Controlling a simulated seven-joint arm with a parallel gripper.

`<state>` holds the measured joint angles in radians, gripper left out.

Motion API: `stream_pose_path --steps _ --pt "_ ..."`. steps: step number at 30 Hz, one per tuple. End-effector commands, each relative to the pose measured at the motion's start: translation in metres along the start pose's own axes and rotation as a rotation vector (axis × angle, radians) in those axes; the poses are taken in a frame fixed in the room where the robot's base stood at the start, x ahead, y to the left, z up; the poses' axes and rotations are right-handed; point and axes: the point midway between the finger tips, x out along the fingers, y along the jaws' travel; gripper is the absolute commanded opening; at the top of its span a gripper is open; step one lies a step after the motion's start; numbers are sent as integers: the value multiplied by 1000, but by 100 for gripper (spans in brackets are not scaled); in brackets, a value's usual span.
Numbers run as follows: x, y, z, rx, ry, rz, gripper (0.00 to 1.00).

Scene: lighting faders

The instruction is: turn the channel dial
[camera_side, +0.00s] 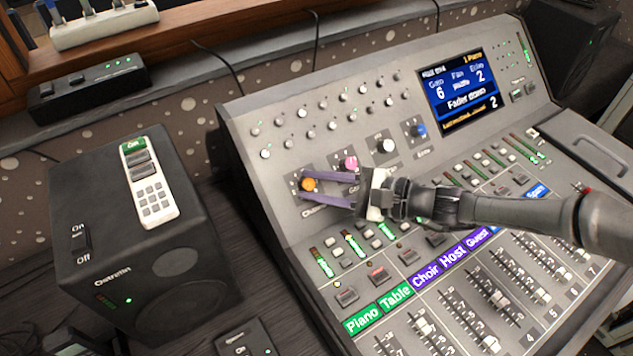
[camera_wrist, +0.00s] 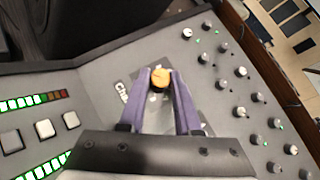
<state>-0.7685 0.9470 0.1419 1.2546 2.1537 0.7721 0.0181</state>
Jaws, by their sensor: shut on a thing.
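The channel dial (camera_side: 309,184) is a small orange knob at the left end of a row of larger knobs on the mixing console (camera_side: 262,205). My gripper (camera_side: 308,187) comes from the right, with its two purple fingers on either side of the dial. In the wrist view the orange dial (camera_wrist: 161,78) sits between the tips of my gripper (camera_wrist: 161,80), which is shut on it. The label below the dial is partly hidden by a finger.
A pink knob (camera_side: 351,163), a white knob (camera_side: 386,145) and a blue knob (camera_side: 420,130) stand in the same row. Small knobs fill the panel above. A display (camera_side: 459,90) is at upper right. Faders (camera_side: 487,290) lie in front. A black speaker (camera_side: 140,235) stands left of the console.

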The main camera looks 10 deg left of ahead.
Motion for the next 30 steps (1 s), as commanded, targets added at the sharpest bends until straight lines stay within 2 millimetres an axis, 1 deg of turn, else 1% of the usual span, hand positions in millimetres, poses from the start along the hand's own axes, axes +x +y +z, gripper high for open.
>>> stream_pose_path --steps 9,15,21,30 --pt "0 4 0 153 14 -158 0" --pt "0 4 0 221 20 -231 0" --pt "0 4 1 257 22 -270 0" --pt "0 4 1 266 22 -280 0"
